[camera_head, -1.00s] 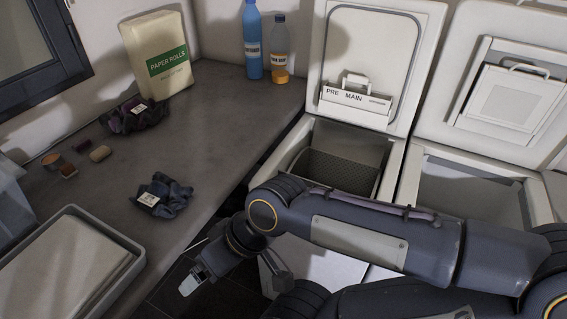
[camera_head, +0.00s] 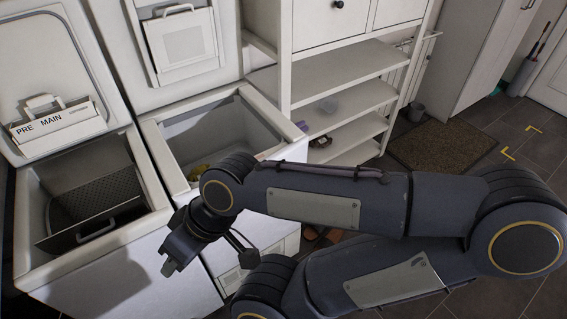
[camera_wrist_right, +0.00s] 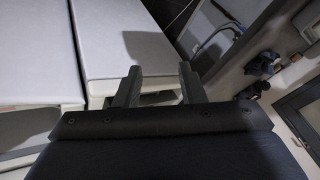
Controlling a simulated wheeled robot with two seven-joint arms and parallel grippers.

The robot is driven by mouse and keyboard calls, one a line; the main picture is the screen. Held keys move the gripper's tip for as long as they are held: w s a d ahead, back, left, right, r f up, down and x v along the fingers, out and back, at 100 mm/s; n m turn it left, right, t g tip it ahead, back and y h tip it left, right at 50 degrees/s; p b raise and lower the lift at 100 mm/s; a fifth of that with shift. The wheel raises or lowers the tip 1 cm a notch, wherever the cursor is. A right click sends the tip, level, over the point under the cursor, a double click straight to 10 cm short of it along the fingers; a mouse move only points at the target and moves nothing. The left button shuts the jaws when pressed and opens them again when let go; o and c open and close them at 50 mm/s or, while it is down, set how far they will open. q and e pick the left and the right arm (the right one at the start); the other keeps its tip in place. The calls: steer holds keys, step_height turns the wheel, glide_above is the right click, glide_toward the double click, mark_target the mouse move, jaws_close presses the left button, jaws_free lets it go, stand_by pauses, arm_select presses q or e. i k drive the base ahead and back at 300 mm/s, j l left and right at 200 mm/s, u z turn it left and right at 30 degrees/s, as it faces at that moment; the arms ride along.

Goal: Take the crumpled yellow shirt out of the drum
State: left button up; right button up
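Two white toploaders stand side by side with lids raised. A small patch of the yellow shirt (camera_head: 199,173) shows low inside the right toploader (camera_head: 262,112); my arm hides part of that opening and most of the shirt is out of sight. The left toploader (camera_head: 32,262) shows a dark perforated drum (camera_head: 95,203) with a handle-like bar at its front. My right gripper (camera_head: 170,268) is in front of the machines, outside both openings. In the right wrist view its two fingers (camera_wrist_right: 160,88) are apart with nothing between them. My left gripper is not in view.
Raised lids (camera_head: 178,45) stand behind the openings. A white shelf unit (camera_head: 345,95) stands right of the machines.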

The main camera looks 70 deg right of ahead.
mark_target(196, 172)
steer(key=z, duration=1.65)
steer(key=i+u, duration=0.25)
steer(key=u, duration=0.2)
steer(key=i+l+u, duration=0.25)
steer(key=u, duration=0.25)
steer(key=i+l+u, duration=0.2)
steer(key=u, duration=0.25)
